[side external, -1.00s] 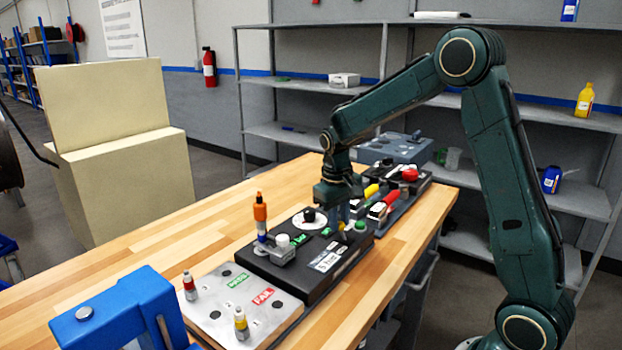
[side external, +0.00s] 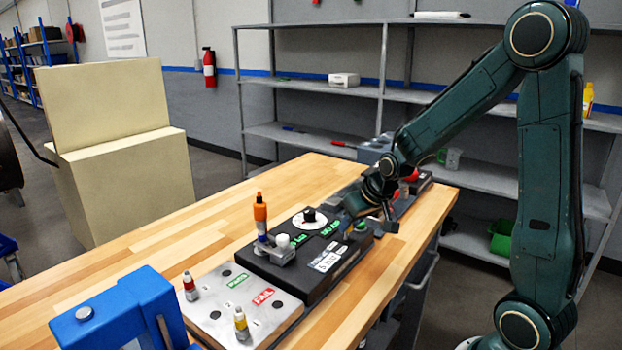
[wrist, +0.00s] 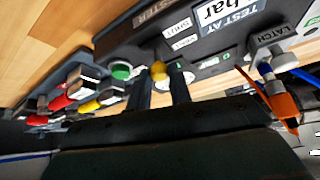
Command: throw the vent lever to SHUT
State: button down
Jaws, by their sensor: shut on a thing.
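The vent lever shows in the wrist view as a yellow knob (wrist: 158,70) at the edge of the black console. My gripper (wrist: 160,90) has its two dark fingers on either side of it and is shut on it. A white label lies just beside the knob, partly behind a finger; I cannot read its text surely. In the side view my gripper (side external: 350,207) reaches in tilted from the right, low over the far part of the black console (side external: 318,270). The lever is hidden there, so its exact angle cannot be told.
A green button (wrist: 122,70) sits close beside the knob. A dial (side external: 310,218) lies near my gripper. Red and yellow handles (wrist: 80,92) crowd the neighbouring unit.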

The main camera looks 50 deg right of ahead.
jog(key=shift+s+f+t, duration=0.1)
jog(key=shift+s+t, duration=0.4)
jog(key=shift+t, duration=0.5)
jog(key=c, duration=1.3)
grip_release()
jog(key=shift+o, duration=0.2)
jog(key=shift+s, duration=0.15)
jog(key=v, duration=1.3)
jog(key=shift+s, duration=0.3)
jog(key=shift+a, duration=0.1)
